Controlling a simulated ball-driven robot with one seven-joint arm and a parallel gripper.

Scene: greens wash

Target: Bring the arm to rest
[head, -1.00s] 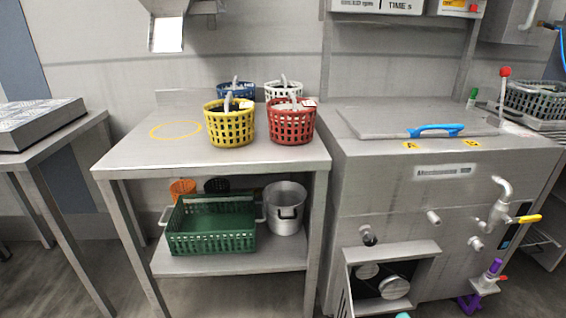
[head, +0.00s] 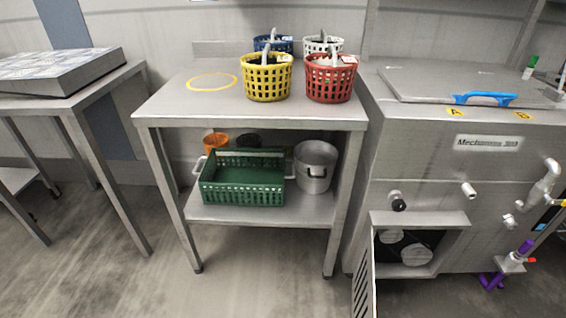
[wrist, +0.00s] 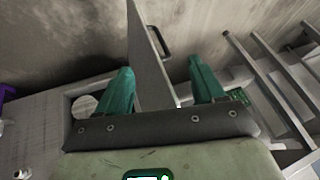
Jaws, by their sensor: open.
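My gripper (wrist: 162,82) shows in the wrist view with two green fingers spread apart and nothing held between them. A thin grey door panel (wrist: 148,60) with a black handle (wrist: 158,42) appears in the gap between the fingers, beyond them; I cannot tell how far. My arm and gripper do not show in the head view. There the hinged door (head: 363,280) stands open at the lower front of the steel machine (head: 450,185).
A steel table (head: 250,122) carries a yellow basket (head: 268,80), a red basket (head: 330,82), and blue and white ones behind. Its lower shelf (head: 240,215) holds a green crate (head: 243,190) and a pot (head: 315,175). The floor (head: 110,270) in front is clear.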

